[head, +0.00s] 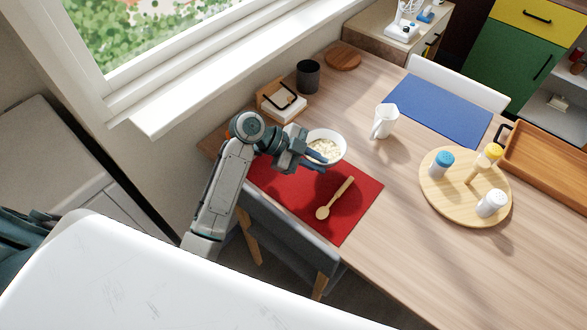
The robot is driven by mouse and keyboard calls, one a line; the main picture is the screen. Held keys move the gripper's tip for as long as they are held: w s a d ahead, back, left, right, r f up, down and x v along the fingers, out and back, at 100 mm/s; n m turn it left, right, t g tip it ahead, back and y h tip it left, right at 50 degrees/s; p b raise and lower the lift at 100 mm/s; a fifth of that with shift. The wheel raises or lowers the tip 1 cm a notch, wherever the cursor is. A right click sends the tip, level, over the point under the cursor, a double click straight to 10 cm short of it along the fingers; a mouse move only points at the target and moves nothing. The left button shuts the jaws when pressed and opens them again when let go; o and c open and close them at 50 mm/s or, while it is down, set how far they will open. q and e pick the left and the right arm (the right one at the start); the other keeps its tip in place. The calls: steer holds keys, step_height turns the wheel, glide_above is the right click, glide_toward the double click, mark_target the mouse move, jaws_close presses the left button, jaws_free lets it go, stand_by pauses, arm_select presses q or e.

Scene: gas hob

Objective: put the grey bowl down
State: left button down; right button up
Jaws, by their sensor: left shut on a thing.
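A pale grey-white bowl (342,146) with light, flaky contents shows near the far edge of the red mat (358,212). My left gripper (314,161) is shut on the near left side of the bowl, which looks about level. The gripper hides part of that side. A dark shadow falls on the mat on the near side of the bowl. I cannot tell whether the bowl's underside touches the mat or is above it. My right gripper is not in view.
A wooden spoon (336,198) lies on the mat. A dark cup (308,76), a napkin holder (280,101) and a white mug (383,121) stand behind. A round board (466,208) with shakers is at the right. A grey chair (288,238) is at the near edge.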

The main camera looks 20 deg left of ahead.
arm_select(q)
steer(key=s+a, duration=0.1)
steer(key=a+p, duration=0.1)
steer(key=a, duration=0.1)
steer(key=s+a, duration=0.1)
steer(key=a, duration=0.1)
steer(key=shift+s+f, duration=0.2)
steer(key=shift+s, duration=0.1)
step_height(320, 180, down, 3)
steer(key=shift+a+f+p, duration=0.1)
steer(key=shift+a+p, duration=0.05)
steer(key=shift+p, duration=0.75)
steer(key=shift+f, duration=0.2)
steer(key=shift+s, duration=0.1)
steer(key=c, duration=1.3)
jaws_free()
steer(key=shift+c, duration=0.2)
steer(key=b+v, duration=0.2)
steer(key=v, duration=0.4)
steer(key=shift+f, duration=0.15)
steer(key=shift+v, duration=0.85)
